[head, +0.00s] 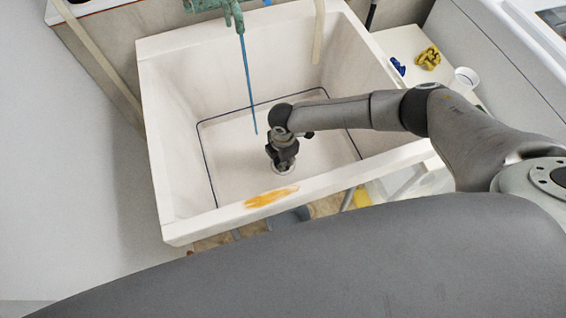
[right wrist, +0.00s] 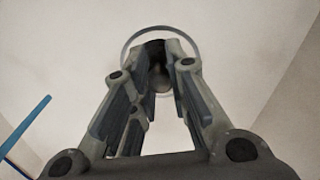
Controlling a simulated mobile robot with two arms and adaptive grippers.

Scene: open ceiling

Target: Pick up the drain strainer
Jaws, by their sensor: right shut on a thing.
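The drain strainer (right wrist: 153,52) is a small dark piece at the drain in the floor of the white sink (head: 163,130). It shows between my fingertips in the right wrist view, in front of a round drain rim (right wrist: 128,43). My right gripper (head: 283,164) reaches down into the sink over the drain and is shut on the strainer; it also shows in the right wrist view (right wrist: 155,62). The fingers hide most of the strainer, and I cannot tell if it is clear of the drain. My left gripper is not in view.
A thin blue rod (head: 248,85) hangs into the sink below a greenish tap (head: 215,9). The sink's front rim has an orange stain (head: 270,197). A yellow crumpled thing (head: 429,58), a small blue thing (head: 398,66) and a white cup (head: 466,78) lie to the right.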

